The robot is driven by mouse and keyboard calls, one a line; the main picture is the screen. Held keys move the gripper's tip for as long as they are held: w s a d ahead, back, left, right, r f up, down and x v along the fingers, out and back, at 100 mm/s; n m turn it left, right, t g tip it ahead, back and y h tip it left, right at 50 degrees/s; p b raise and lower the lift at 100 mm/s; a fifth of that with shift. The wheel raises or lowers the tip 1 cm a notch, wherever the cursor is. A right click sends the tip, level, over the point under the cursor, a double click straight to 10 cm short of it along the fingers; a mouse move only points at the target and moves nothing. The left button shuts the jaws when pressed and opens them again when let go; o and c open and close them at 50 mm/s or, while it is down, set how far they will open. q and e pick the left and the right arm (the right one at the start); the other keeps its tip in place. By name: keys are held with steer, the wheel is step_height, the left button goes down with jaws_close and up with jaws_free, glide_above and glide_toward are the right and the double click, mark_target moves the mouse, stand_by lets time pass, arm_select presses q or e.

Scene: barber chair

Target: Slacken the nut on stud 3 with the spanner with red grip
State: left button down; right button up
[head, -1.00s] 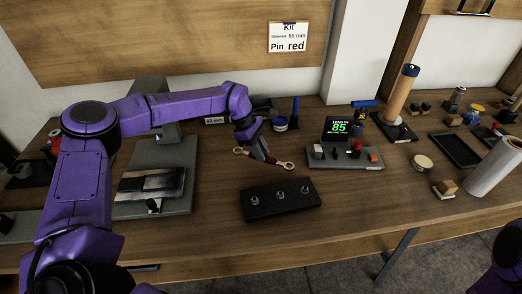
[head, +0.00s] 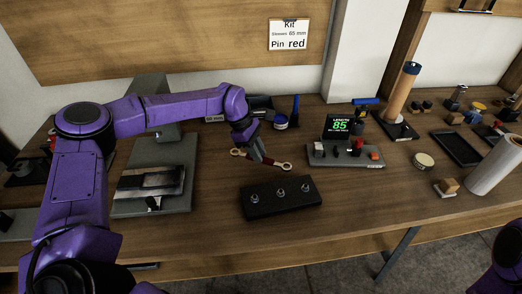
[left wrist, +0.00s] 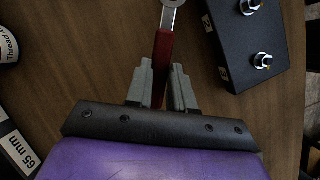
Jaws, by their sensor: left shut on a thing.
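The spanner with red grip (head: 269,161) is held level above the table in the head view, behind the black stud block, with a ring at each end. My left gripper (head: 259,157) is shut around its red handle. In the left wrist view my left gripper (left wrist: 162,82) has a finger on each side of the red handle (left wrist: 162,55), and one ring (left wrist: 172,2) points away at the top. The black block (head: 284,207) carries three studs with nuts. Two nuts, including the lower one (left wrist: 263,61), show in the left wrist view. The spanner is apart from all nuts.
A gauge stand (head: 345,161) with a display reading 85 stands right of the block. A blue-rimmed tub (head: 281,123) and a 65 mm box (head: 214,119) lie behind my left gripper. A grey machine base (head: 180,202) is at left. The table in front of the block is clear.

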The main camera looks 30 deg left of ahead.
arm_select(q)
steer(key=shift+n+t, duration=0.3)
steer(key=shift+n, duration=0.4)
steer(key=shift+s+a+r+p, duration=0.15)
steer(key=shift+s+a, duration=0.25)
steer(key=shift+s, duration=0.2)
steer(key=shift+s+a+f+p, duration=0.1)
steer(key=shift+s+a+p, duration=0.1)
steer(key=shift+s+a, duration=0.3)
steer(key=shift+s+a+r+p, duration=0.15)
steer(key=shift+s+a, duration=0.1)
steer(key=shift+s, duration=0.45)
steer(key=shift+s+a+f+n+p, duration=0.1)
steer(key=shift+s+a+n+p, duration=0.5)
steer(key=shift+s, duration=0.45)
steer(key=shift+n+t, duration=0.5)
steer(key=shift+n, duration=0.3)
steer(key=shift+s+a+p, duration=0.7)
steer(key=shift+s+a, duration=0.1)
steer(key=shift+s, duration=0.25)
steer(key=shift+s+a+p, duration=0.65)
steer(key=shift+s+a, duration=0.1)
steer(key=shift+s, duration=0.3)
steer(key=shift+y, duration=0.3)
